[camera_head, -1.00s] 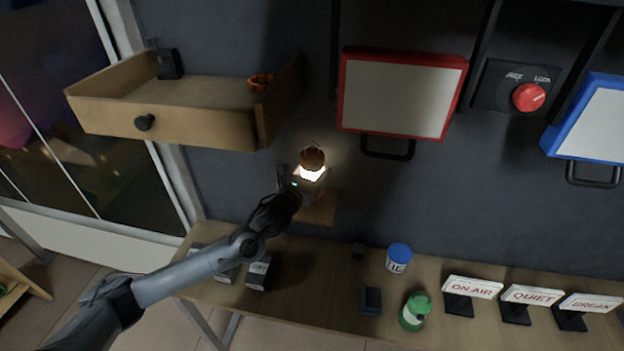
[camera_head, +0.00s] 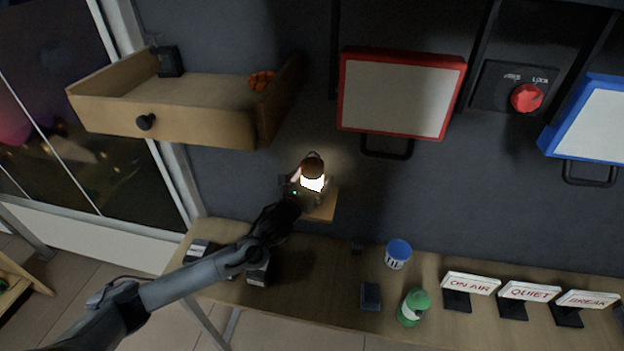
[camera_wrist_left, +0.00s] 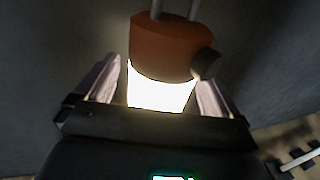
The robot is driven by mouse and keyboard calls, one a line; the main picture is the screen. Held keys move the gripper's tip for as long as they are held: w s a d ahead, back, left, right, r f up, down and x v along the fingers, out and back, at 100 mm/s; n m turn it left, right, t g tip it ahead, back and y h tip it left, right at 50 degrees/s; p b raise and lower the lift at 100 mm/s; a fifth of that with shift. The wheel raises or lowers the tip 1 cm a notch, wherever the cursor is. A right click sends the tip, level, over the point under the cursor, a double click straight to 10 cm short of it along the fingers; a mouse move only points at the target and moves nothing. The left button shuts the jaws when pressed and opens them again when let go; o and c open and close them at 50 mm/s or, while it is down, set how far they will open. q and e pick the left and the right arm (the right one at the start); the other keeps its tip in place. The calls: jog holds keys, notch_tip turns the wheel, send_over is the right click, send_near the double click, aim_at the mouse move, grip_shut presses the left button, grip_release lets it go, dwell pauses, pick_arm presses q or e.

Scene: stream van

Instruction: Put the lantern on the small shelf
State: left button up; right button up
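The lantern (camera_head: 313,182), with a brown cap, a top loop and a glowing body, stands about upright at the small wooden shelf (camera_head: 328,206) on the dark wall. Its foot is partly hidden by my left gripper (camera_head: 297,186), so contact with the shelf cannot be told. In the left wrist view, the lantern (camera_wrist_left: 162,94) is between the two fingers of my left gripper (camera_wrist_left: 158,85). Thin dark gaps seem to show beside the glow, but whether the fingers press on it is unclear. My right gripper is not in view.
An open wooden drawer (camera_head: 185,124) juts out above left. A red-framed panel (camera_head: 400,95) hangs at the right. The bench (camera_head: 330,250) below holds a blue-lidded tub (camera_head: 398,254), a green bottle (camera_head: 413,307), dark boxes and signs (camera_head: 470,284).

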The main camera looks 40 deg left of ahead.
pick_arm(q)
jog(key=shift+r, duration=0.25)
jog(key=shift+s+f, duration=0.15)
jog(key=shift+s, duration=0.1)
jog(key=s+d+b, duration=0.2)
jog(key=s+b, duration=0.1)
jog(key=s, duration=0.8)
jog(key=s+d+f+n+g+h, duration=0.1)
jog(key=s+d+f+n+g, duration=0.3)
jog(key=s+d+f+n, duration=0.25)
jog(key=s+d+f+n+g+h, duration=0.1)
jog(key=s+d+f+n+g, duration=0.3)
jog(key=f+n, duration=0.45)
jog(key=s+d+f+n+g, duration=0.2)
jog(key=s+d+n+g, duration=0.1)
jog(key=s+n, duration=0.5)
jog(key=s+d+f+n+g+h, duration=0.1)
jog(key=s+d+f+n+g, duration=0.1)
jog(key=s+n, duration=0.6)
jog(key=shift+s+d+n+g+h, duration=0.3)
jog(key=shift+s+d+n+g, duration=0.15)
jog(key=shift+d, duration=0.5)
